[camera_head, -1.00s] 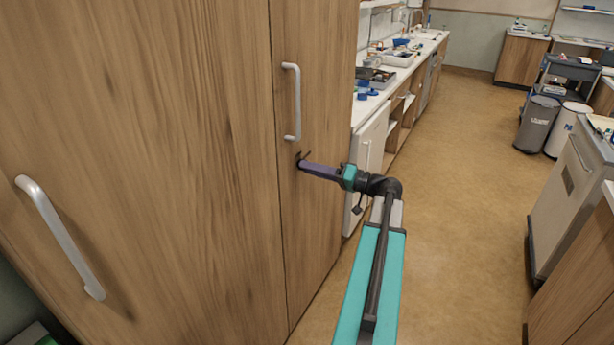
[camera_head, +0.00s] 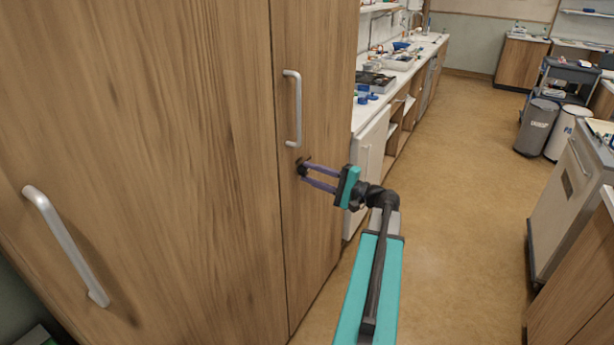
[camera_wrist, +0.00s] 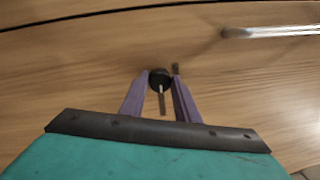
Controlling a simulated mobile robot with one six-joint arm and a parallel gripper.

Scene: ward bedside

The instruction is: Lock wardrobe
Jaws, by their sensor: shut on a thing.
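The wooden wardrobe (camera_head: 180,130) fills the left of the head view, with two closed doors. A small dark lock knob (camera_head: 303,167) sits on the right door, below that door's handle. In the wrist view the fingers (camera_wrist: 161,80) reach the knob from both sides.
The right door's handle (camera_head: 294,108) is just above my gripper. Another handle (camera_head: 66,245) is on the left door. A white-topped counter (camera_head: 405,70) stands behind. Open floor (camera_head: 455,200) lies right of the wardrobe, up to a cabinet (camera_head: 565,200).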

